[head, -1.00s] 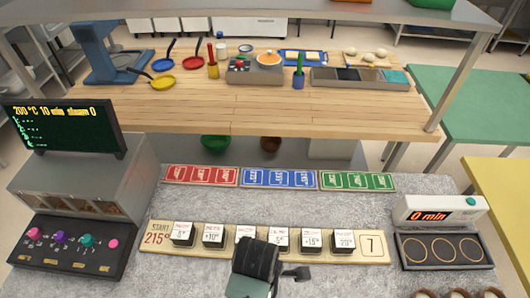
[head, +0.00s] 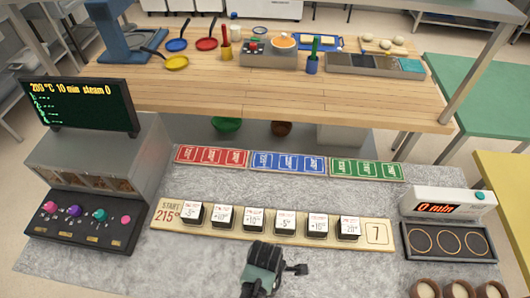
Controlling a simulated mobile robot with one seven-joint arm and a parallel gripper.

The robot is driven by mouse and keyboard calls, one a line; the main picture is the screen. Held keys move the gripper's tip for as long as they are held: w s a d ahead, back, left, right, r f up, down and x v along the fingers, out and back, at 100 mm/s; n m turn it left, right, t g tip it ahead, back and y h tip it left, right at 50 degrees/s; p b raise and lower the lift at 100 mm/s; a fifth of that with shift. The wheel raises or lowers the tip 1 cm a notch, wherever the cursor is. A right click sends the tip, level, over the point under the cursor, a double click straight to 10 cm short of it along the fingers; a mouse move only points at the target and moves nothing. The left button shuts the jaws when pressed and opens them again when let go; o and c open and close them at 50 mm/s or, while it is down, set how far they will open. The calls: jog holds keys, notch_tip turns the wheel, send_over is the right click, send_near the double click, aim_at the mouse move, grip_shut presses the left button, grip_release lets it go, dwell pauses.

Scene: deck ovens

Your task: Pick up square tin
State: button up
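I cannot make out a square tin for certain in the head view. My gripper (head: 262,262), dark with a teal part, is at the bottom middle, over the grey worktop (head: 130,258) and just in front of the board. Its fingertips are not clearly shown, so I cannot tell whether it is open or shut. No held object is visible. The long START board (head: 378,232) carries a row of several dark square blocks with white printed tops (head: 285,225).
A control panel (head: 85,222) and display (head: 82,105) stand left. Red (head: 212,156), blue (head: 288,162) and green (head: 366,169) card strips lie behind the board. A wooden table (head: 270,95) holds pans and containers.

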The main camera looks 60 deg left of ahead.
jog(key=shift+c, duration=0.3)
jog(key=c, duration=1.4)
jog(key=shift+c, duration=0.3)
jog(key=shift+r, duration=0.15)
